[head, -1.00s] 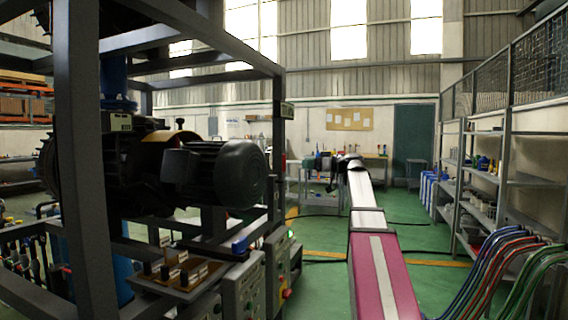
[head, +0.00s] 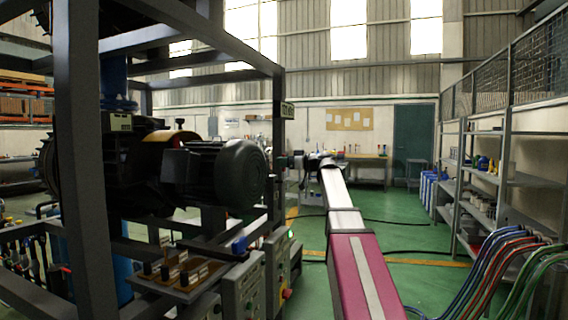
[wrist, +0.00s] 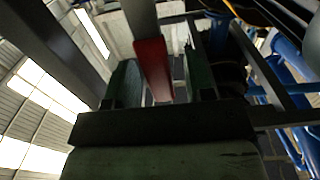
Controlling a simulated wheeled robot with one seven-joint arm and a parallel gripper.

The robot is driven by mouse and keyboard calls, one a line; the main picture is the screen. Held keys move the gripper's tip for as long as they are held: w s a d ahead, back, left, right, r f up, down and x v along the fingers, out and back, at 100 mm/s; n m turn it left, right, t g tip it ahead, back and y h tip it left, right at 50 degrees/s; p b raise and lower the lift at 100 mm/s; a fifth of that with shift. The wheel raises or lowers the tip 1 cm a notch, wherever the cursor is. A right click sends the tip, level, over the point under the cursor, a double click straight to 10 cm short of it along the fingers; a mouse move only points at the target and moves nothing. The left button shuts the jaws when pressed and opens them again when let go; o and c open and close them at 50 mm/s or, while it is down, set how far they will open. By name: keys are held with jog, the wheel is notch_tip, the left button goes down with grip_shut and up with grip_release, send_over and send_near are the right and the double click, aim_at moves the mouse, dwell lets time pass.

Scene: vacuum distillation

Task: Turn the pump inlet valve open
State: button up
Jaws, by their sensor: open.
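In the wrist view a red bar (wrist: 153,68), which looks like the valve's lever, lies between the two dark fingers of my gripper (wrist: 160,84). The fingers are open, one on each side of it, with a gap visible at least on the right. I cannot tell whether the left finger touches it. In the head view my gripper (head: 284,163) is small, at the right post of the pump frame. The valve body and lever cannot be made out there.
The dark steel frame (head: 80,180) holds a large motor (head: 225,172) left of my arm. Control boxes (head: 243,288) stand low beside it. Shelves (head: 480,200) and coloured hoses (head: 500,265) are at the right. Green floor (head: 415,235) is open between.

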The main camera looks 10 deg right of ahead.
grip_shut()
jog(key=shift+w, duration=0.1)
jog(key=w+d+f+m, duration=0.4)
jog(key=w+f+m, duration=0.3)
jog(key=m, duration=1)
jog(key=shift+w+d+f, duration=0.15)
jog(key=shift+f, duration=0.35)
dwell(0.5)
